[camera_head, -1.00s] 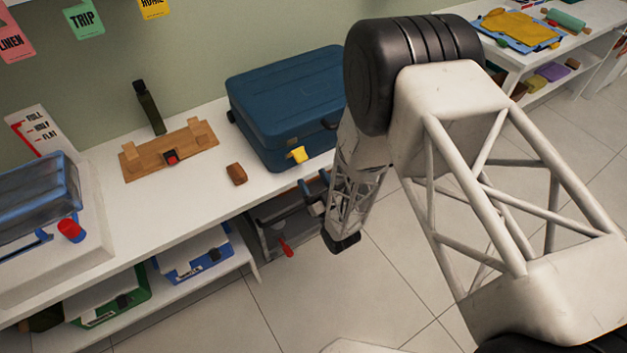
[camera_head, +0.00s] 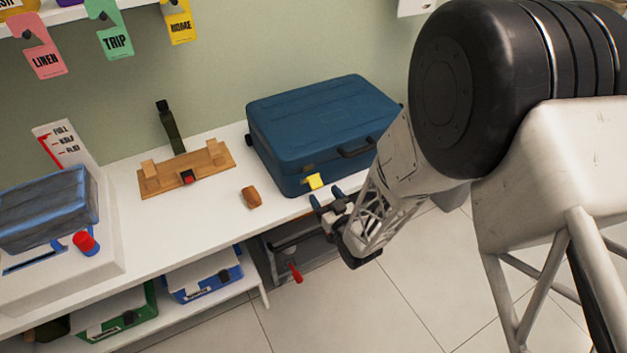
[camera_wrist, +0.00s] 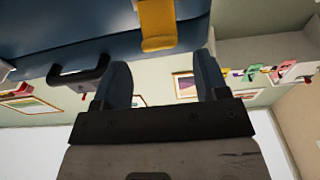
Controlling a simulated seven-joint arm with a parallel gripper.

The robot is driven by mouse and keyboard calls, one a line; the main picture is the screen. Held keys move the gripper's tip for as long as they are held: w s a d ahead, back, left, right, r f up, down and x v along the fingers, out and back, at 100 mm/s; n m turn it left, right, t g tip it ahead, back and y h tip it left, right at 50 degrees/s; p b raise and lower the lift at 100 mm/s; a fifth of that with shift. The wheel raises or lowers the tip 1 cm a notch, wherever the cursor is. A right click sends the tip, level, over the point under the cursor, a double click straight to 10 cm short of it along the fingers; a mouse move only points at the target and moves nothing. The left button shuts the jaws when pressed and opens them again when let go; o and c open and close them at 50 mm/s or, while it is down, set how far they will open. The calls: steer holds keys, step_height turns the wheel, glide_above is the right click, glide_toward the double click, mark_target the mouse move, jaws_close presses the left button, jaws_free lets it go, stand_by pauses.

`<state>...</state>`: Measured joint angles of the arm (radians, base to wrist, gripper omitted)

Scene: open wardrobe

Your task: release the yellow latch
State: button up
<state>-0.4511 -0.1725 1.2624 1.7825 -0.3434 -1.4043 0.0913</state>
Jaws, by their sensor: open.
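The yellow latch (camera_head: 315,181) is on the front face of the closed blue suitcase (camera_head: 310,115), left of its dark handle (camera_head: 357,150). The suitcase lies on the white counter. My gripper (camera_head: 326,201) is open and empty, just in front of and below the latch, apart from it. In the wrist view, the latch (camera_wrist: 157,26) hangs in the picture between and beyond the two blue fingertips (camera_wrist: 163,82). The dark handle (camera_wrist: 80,72) shows left of the fingers there. The suitcase (camera_wrist: 60,30) fills the top left of that view.
A brown block (camera_head: 251,197) lies on the counter (camera_head: 215,215) left of the latch. Below the counter is a red lever (camera_head: 295,273). The floor in front is clear.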

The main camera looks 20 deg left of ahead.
mark_target(315, 184)
steer(key=shift+s+d+r+g+h, duration=0.15)
steer(key=shift+s+r+g+h, duration=0.05)
steer(key=shift+g+h, duration=0.1)
steer(key=shift+w, duration=0.15)
steer(key=shift+x, duration=3.8)
steer(key=c, duration=0.8)
steer(key=shift+s+d+f+t+y, duration=0.15)
steer(key=shift+f+t+y, duration=0.2)
steer(key=shift+t+y, duration=0.5)
steer(key=shift+s+d+f+t+y, duration=0.15)
steer(key=shift+f+t+y, duration=0.2)
steer(key=shift+t+y, duration=0.5)
steer(key=shift+a, duration=0.1)
